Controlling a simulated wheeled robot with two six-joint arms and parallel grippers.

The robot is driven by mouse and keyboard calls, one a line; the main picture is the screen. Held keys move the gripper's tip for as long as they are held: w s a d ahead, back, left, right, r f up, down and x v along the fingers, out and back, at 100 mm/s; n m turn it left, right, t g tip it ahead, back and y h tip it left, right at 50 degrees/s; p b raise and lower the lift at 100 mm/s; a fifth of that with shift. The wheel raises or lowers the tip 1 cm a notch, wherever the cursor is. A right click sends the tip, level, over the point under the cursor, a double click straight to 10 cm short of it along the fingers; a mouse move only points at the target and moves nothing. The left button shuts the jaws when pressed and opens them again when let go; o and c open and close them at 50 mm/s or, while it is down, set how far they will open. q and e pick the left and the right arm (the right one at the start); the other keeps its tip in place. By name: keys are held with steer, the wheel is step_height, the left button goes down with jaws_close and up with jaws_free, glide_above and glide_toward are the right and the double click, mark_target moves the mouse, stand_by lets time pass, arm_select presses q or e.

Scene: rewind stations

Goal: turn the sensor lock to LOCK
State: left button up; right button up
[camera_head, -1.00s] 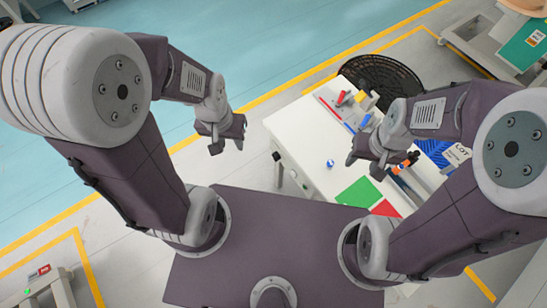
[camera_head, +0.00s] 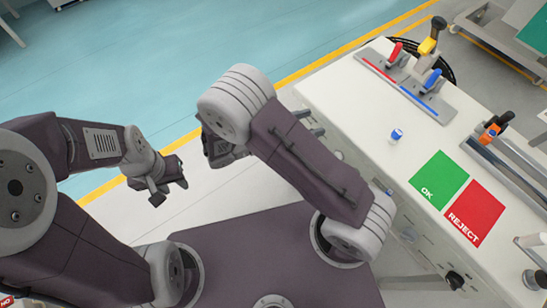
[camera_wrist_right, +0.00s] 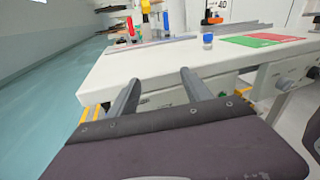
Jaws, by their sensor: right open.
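No part in view is labelled as the sensor lock or LOCK, so I cannot tell which it is. An orange-and-black clamp (camera_head: 492,128) sits on a grey rail at the table's right; a black knob (camera_head: 455,280) is on the table's front side. My left gripper (camera_head: 170,190) looks open and empty over the floor.
The white table (camera_head: 345,95) fills the right. The tabletop's left part is clear. A cart (camera_head: 500,35) stands behind.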

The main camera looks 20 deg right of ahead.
steer(key=s+a+f+n+t+b, duration=0.1)
steer(key=a+f+n+t+b, duration=0.4)
steer(key=f, duration=0.8)
steer(key=b+x, duration=0.3)
steer(key=x, duration=0.5)
steer(key=shift+w+f+m+g, duration=0.2)
steer(key=shift+m+g, duration=0.1)
steer(key=shift+m, duration=0.1)
arm_select(q)
step_height(320, 180, down, 12)
steer(key=shift+s+a+r, duration=0.15)
steer(key=shift+a+r, duration=0.1)
arm_select(e)
steer(key=shift+s, duration=0.1)
jaws_close()
